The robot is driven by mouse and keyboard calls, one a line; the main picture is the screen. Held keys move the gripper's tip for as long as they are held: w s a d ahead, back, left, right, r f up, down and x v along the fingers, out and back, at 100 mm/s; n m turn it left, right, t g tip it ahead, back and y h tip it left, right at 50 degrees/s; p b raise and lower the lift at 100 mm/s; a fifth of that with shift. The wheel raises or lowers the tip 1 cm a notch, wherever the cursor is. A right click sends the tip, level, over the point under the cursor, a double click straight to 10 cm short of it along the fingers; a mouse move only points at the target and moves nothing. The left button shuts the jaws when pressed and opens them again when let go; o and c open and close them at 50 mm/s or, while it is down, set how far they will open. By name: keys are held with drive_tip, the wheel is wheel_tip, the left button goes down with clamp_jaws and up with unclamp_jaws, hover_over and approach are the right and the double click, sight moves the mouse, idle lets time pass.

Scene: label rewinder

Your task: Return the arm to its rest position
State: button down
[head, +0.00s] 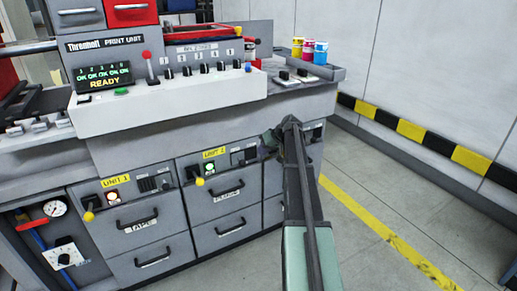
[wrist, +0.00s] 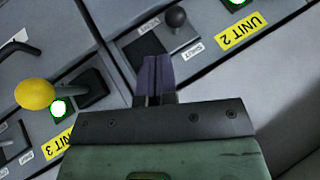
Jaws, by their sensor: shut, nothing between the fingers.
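My gripper (head: 271,139) is at the front of the grey print unit (head: 120,155), at the right-hand cabinet column, partly hidden by my own forearm in the head view. In the wrist view its two dark purple fingers (wrist: 154,78) are shut together with nothing between them. They lie in front of a grey panel between the yellow-knobbed Unit 3 lever (wrist: 35,94) and a black knob (wrist: 175,17). I cannot tell whether the fingertips touch the panel. A lit green lamp (wrist: 59,108) is beside the yellow knob.
The Unit 1 lever (head: 89,216) and Unit 2 lever (head: 200,181) stick out from the cabinet, above drawer handles (head: 230,227). Ink cans (head: 308,50) stand on the right-hand shelf. The display (head: 104,79) reads READY. The floor (head: 400,200) right of my arm is clear, up to the wall.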

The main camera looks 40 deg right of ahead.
drive_tip(key=shift+s+d+r, duration=0.2)
drive_tip(key=shift+s+r, duration=0.05)
drive_tip(key=s+a+f+n+g+h, duration=0.1)
drive_tip(key=s+a+g, duration=0.1)
drive_tip(key=s+a, duration=0.95)
drive_tip(key=s+a+f+g+h, duration=0.25)
drive_tip(key=s+a, duration=0.45)
drive_tip(key=a, duration=1)
drive_tip(key=s+a+n+g+h, duration=0.1)
drive_tip(key=s+a+g, duration=0.1)
drive_tip(key=s+a, duration=0.95)
wheel_tip(320, 180, up, 21)
drive_tip(key=w+a+p, duration=0.1)
drive_tip(key=w+p, duration=0.1)
drive_tip(key=p, duration=1.9)
drive_tip(key=shift+w+a+f, duration=0.2)
drive_tip(key=shift+w+a, duration=0.05)
drive_tip(key=shift+a, duration=0.1)
